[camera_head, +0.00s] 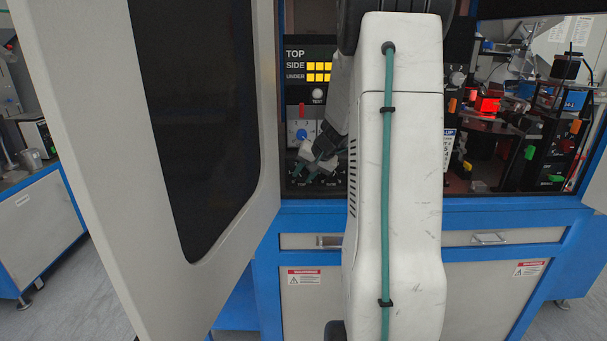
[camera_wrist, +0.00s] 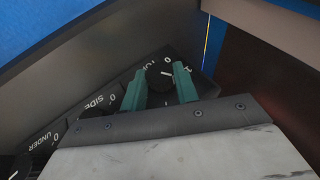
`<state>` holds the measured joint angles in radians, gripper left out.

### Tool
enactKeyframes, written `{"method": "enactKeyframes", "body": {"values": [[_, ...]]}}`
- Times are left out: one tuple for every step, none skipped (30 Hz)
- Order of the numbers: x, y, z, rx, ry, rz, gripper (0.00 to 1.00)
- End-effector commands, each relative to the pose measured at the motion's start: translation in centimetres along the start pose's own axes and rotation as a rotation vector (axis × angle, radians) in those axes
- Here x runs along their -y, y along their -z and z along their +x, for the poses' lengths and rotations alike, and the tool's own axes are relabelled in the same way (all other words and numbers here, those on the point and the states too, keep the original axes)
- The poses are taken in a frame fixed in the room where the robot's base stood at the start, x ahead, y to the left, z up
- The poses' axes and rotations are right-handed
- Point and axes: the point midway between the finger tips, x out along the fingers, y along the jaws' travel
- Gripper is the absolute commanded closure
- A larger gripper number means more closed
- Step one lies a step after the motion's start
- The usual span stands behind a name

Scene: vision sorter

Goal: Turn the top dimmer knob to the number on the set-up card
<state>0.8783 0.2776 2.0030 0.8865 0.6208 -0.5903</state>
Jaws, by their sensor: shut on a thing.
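The top dimmer knob (camera_wrist: 156,78) is black and round with a white pointer line, seen beside the TOP label. My gripper (camera_wrist: 160,88) has its two green fingers on either side of this knob, shut on it. The pointer line points to the right in the wrist view; the scale number it meets is not clear. In the head view my gripper (camera_head: 312,169) is low at the dark dimmer panel, and the knob there is too small to tell. The set-up card (camera_head: 448,150) is white, half hidden behind my arm, and its numbers cannot be read surely.
The SIDE and UNDER knobs lie along the same panel (camera_wrist: 85,112). A display (camera_head: 308,66) shows yellow bars beside SIDE and UNDER, none visible beside TOP. An open cabinet door (camera_head: 235,215) stands at left. Fixtures with red-lit parts (camera_head: 487,105) are at right.

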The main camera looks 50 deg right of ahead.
Motion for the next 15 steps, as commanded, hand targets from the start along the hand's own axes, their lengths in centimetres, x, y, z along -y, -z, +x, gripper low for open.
{"method": "enactKeyframes", "body": {"values": [[-0.27,0.0,-0.02,0.0,0.026,0.015,0.93],[-0.28,0.0,-0.01,0.0,0.043,0.022,0.93],[-0.3,0.01,-0.01,0.0,0.065,0.03,0.93],[-0.31,0.0,-0.02,0.0,0.081,0.037,0.93],[-0.34,0.03,-0.03,-0.001,0.095,0.043,0.93],[-0.36,0.03,-0.03,-0.001,0.113,0.05,0.93],[-0.36,0.01,-0.02,0.0,0.125,0.054,0.93],[-0.36,0.02,-0.01,-0.001,0.136,0.059,0.93],[-0.38,0.0,0.01,0.0,0.149,0.063,0.93],[-0.38,0.0,0.01,0.0,0.158,0.067,0.93],[-0.39,0.0,0.01,0.0,0.166,0.07,0.93],[-0.42,-0.01,0.02,0.0,0.174,0.074,0.93],[-0.43,0.0,0.02,0.0,0.179,0.076,0.93],[-0.43,0.0,0.02,0.0,0.184,0.077,0.93],[-0.43,-0.01,0.02,0.0,0.189,0.079,0.93]]}}
